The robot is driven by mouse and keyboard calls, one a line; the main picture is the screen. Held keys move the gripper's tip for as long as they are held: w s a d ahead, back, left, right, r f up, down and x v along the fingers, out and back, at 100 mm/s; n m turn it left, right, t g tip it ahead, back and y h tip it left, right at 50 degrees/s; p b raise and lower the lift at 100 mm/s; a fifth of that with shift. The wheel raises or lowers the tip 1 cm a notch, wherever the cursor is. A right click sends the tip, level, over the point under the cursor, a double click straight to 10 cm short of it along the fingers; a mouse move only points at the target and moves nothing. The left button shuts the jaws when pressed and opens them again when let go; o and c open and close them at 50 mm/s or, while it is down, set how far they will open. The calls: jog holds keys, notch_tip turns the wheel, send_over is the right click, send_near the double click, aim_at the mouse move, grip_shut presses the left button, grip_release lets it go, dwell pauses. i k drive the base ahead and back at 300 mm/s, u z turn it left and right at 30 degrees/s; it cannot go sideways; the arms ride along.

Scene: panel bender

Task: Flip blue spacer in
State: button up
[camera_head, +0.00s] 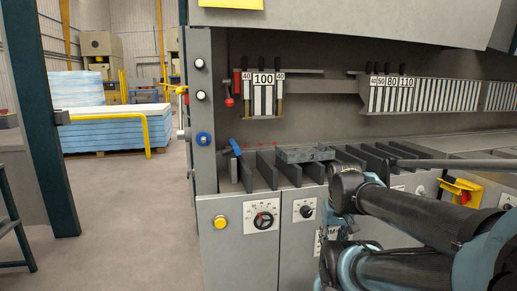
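The blue spacer (236,147) is a small, thin blue piece at the left end of the row of dark upright plates on the machine bed. It stands tilted, leaning up and to the left. My arm (410,215) comes in from the right and folds in front of the machine, to the right of the blue spacer and clear of it. I cannot make out any gripper fingers in this view.
Dark upright plates (268,169) line the bed, several with red tips. A grey block (305,154) lies across some of them. A blue knob (203,138) sits on the left post. Numbered tools (263,95) hang above. Floor (130,215) at left is open.

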aim_at(235, 148)
jog(key=z, duration=2.3)
jog(key=k, duration=1.15)
jog(key=u, duration=2.4)
